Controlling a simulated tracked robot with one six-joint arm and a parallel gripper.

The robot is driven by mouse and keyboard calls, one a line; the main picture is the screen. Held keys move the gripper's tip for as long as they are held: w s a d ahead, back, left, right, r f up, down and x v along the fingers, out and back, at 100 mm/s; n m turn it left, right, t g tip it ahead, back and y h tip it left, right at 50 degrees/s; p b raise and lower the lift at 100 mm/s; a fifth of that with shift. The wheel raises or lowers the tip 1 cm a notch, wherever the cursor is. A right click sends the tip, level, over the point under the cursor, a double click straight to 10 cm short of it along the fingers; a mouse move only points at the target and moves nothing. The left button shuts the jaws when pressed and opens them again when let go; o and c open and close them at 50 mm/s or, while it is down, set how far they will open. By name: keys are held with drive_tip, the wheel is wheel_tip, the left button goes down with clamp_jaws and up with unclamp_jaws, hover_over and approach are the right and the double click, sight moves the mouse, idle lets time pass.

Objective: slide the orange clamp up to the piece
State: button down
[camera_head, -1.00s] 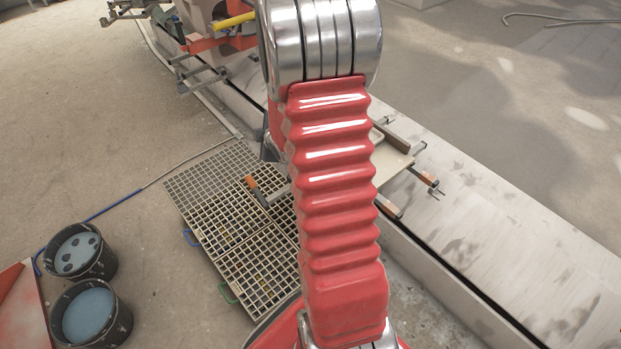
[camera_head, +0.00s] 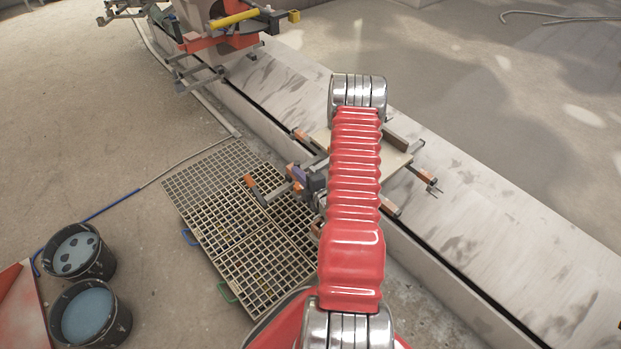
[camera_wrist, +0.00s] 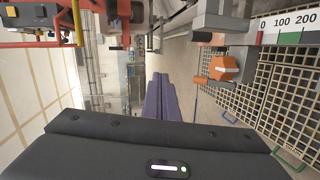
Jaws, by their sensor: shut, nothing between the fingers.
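An orange clamp block (camera_wrist: 225,68) with grey metal parts shows at upper right in the wrist view, just left of a scale marked 0, 100, 200. My gripper's purple fingers (camera_wrist: 158,100) are shut and empty, pointing left of the clamp and apart from it in that view. In the head view my gripper (camera_head: 312,180) is partly hidden by my red arm, beside orange-handled clamp hardware (camera_head: 257,190) above the grating. A pale flat board (camera_head: 398,158) lies behind my arm with more orange-ended bars around it. I cannot tell which part is the piece.
A floor grating (camera_head: 220,220) lies left of my arm. Two dark buckets (camera_head: 82,250) of bluish liquid stand at lower left. A long pale ledge (camera_head: 500,230) runs diagonally at right. A red and yellow fixture (camera_head: 225,30) stands at the top. Open floor lies at left.

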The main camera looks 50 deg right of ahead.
drive_tip(key=s+a+f+t+h, duration=0.1)
drive_tip(key=s+f+t+h, duration=0.1)
drive_tip(key=s+f, duration=0.4)
drive_tip(key=s, duration=0.3)
drive_tip(key=shift+s+a+f, duration=0.25)
drive_tip(key=shift+s+f, duration=0.05)
drive_tip(key=shift+f, duration=0.1)
drive_tip(key=x, duration=1)
drive_tip(key=shift+w, duration=0.15)
drive_tip(key=shift+s+d, duration=0.2)
drive_tip(key=shift+d, duration=0.85)
drive_tip(key=shift+s+d, duration=0.15)
drive_tip(key=shift+d, duration=0.85)
drive_tip(key=shift+w, duration=0.1)
